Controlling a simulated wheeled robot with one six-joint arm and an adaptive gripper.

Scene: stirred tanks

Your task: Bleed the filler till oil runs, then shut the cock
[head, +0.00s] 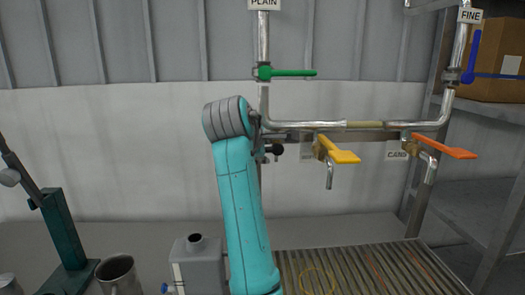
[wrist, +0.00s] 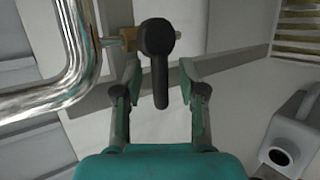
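A small brass cock with a black lever (wrist: 158,65) shows in the wrist view, its lever hanging down. My gripper (wrist: 160,75) is open around that lever, with a gap on each side. In the head view a black knob (head: 277,150) shows just right of my arm; my gripper is mostly hidden there. The filler pipework (head: 300,125) carries a yellow lever (head: 343,155) above a bent spout (head: 329,175) and an orange lever (head: 445,150) above another spout (head: 431,172). No oil is seen running from either spout. A tan section (head: 365,124) shows in the horizontal pipe.
A green lever (head: 290,72) is on the PLAIN pipe and a blue lever (head: 490,75) on the FINE pipe. A slatted grid (head: 365,270) lies below the spouts. A grey can (head: 198,265), a metal mug (head: 117,274) and a dark green stand (head: 63,230) are left.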

